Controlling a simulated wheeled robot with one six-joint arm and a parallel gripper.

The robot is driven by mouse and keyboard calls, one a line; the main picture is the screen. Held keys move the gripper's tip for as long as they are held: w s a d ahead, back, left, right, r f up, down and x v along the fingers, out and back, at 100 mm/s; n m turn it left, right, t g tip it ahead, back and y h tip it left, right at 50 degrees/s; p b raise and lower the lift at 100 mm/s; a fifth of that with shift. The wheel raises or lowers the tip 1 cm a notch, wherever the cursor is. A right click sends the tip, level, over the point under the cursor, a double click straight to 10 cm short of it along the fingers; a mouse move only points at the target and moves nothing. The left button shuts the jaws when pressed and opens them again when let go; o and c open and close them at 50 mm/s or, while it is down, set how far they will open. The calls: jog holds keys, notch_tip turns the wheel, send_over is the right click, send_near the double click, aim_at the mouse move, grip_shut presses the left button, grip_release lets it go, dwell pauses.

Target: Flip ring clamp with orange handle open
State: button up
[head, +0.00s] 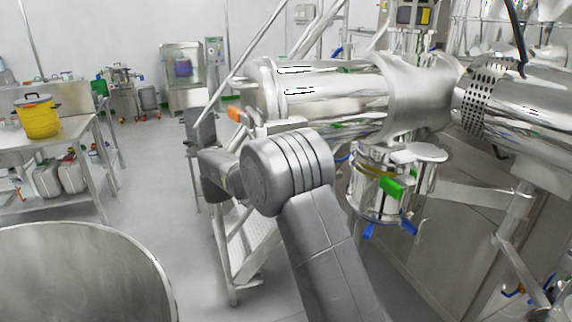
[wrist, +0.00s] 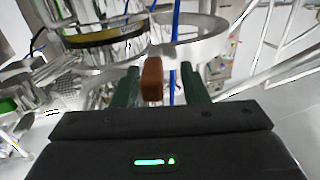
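The orange handle (head: 234,114) shows in the head view at the left end of the large steel cylinder, just below the clamp ring (head: 268,85). In the wrist view the handle (wrist: 152,80) looks brownish orange and stands between the two dark green fingers of my gripper (wrist: 161,86). The fingers are apart, with a gap showing on the handle's right side and a very narrow one on its left. A shiny steel ring (wrist: 205,40) lies just beyond the handle. In the head view my arm hides part of the area below the handle, and the fingertips are not clear.
Below the cylinder hangs a steel outlet with a green handle (head: 392,186) and blue handles (head: 408,225). A round steel vessel (head: 80,270) stands at the lower left. A table with a yellow container (head: 38,118) is at the far left. Open floor lies between.

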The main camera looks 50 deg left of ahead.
jog(key=s+a+b, duration=0.2)
jog(key=s+b, duration=0.1)
jog(key=s, duration=1)
jog(key=shift+w+r, duration=0.1)
jog(key=shift+w, duration=0.05)
jog(key=w+p, duration=0.1)
jog(key=w, duration=0.3)
jog(key=w+d+p, duration=0.1)
jog(key=w, duration=0.4)
jog(key=w+d+p, duration=0.1)
jog(key=w, duration=0.3)
jog(key=shift+w+d, duration=0.1)
jog(key=shift+w, duration=0.15)
jog(key=shift+s, duration=0.15)
